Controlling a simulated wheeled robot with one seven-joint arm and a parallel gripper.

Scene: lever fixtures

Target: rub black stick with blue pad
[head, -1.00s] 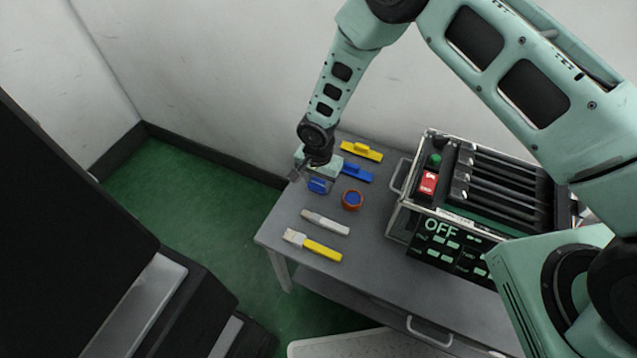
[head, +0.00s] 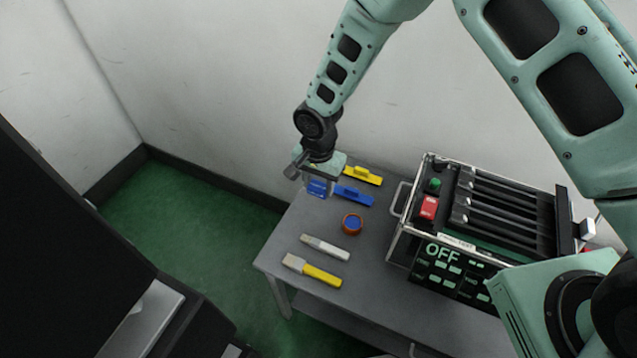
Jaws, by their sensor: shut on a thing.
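My gripper (head: 318,182) is over the far left part of the grey table, pointing down. It is shut on a small blue block, which looks like the blue pad (head: 317,188). The pad shows just below the fingers and appears clear of the tabletop. A second blue piece with a raised grip (head: 353,196) lies on the table just right of it. Several long black bars (head: 510,190) lie side by side on the open case at the right. I cannot tell which one, if any, is the black stick.
A yellow piece with a grip (head: 362,176) lies behind the blue one. An orange cup (head: 352,223) with blue inside stands nearer. A white-handled brush (head: 325,246) and a yellow-handled brush (head: 313,270) lie in front. The case (head: 440,235) fills the table's right side.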

